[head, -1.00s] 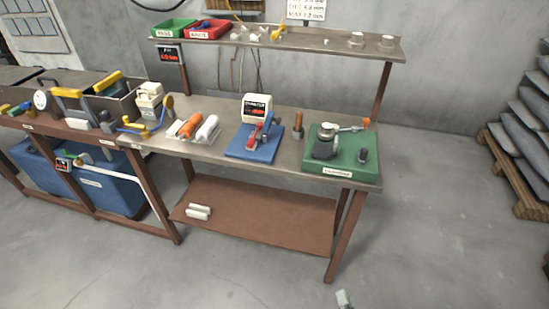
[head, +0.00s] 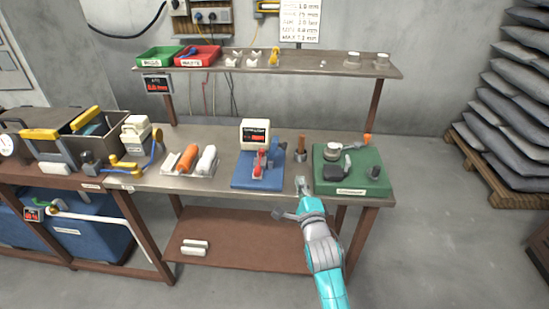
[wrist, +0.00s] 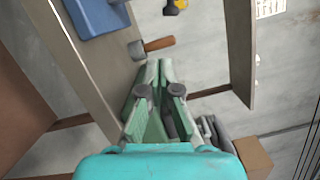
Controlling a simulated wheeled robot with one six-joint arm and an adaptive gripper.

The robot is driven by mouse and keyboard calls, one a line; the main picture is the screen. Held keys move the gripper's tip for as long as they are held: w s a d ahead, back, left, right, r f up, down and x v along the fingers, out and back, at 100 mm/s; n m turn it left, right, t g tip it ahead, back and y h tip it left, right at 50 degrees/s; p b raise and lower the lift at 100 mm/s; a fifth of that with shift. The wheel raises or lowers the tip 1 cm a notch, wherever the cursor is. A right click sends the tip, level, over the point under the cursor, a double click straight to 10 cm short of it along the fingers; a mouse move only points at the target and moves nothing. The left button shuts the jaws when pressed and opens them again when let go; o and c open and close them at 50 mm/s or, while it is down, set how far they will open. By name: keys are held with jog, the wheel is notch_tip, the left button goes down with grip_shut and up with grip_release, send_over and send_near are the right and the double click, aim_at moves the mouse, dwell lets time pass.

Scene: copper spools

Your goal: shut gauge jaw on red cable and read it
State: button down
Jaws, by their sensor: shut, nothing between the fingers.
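A blue-based bench device (head: 240,184) with a white display box (head: 254,132) stands mid-table; I take it for the gauge. Small red parts (head: 257,171) sit on it; I cannot tell whether they are the jaw or the red cable. Its blue base (wrist: 97,14) shows at the upper left of the wrist view. My gripper (head: 302,184) is shut and empty at the table's front edge, right of the blue base and apart from it. Its fingers (wrist: 157,66) also show in the wrist view. The display's reading is too small to tell.
A copper-coloured post (head: 300,146) stands between the blue device and a green-based device (head: 345,184). It is close ahead of my fingers in the wrist view (wrist: 156,45). Orange and white rolls (head: 187,160) lie left. A shelf (head: 300,70) with bins overhangs the back.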

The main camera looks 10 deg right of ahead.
jog(key=w, duration=0.6)
jog(key=w+r, duration=0.1)
jog(key=w, duration=0.2)
jog(key=shift+w+d, duration=0.3)
jog(key=shift+w, duration=0.05)
jog(key=shift+w+a+r, duration=0.1)
jog(key=shift+w+a, duration=0.15)
jog(key=shift+a, duration=0.2)
jog(key=shift+w+a+r, duration=0.1)
jog(key=shift+w+a, duration=0.15)
jog(key=shift+a, duration=0.2)
jog(key=shift+w+a+r, duration=0.15)
jog(key=shift+w+a, duration=0.05)
jog(key=shift+a, duration=0.25)
jog(key=shift+w+a+r, duration=0.1)
jog(key=shift+w+a, duration=0.05)
jog(key=shift+a, duration=0.3)
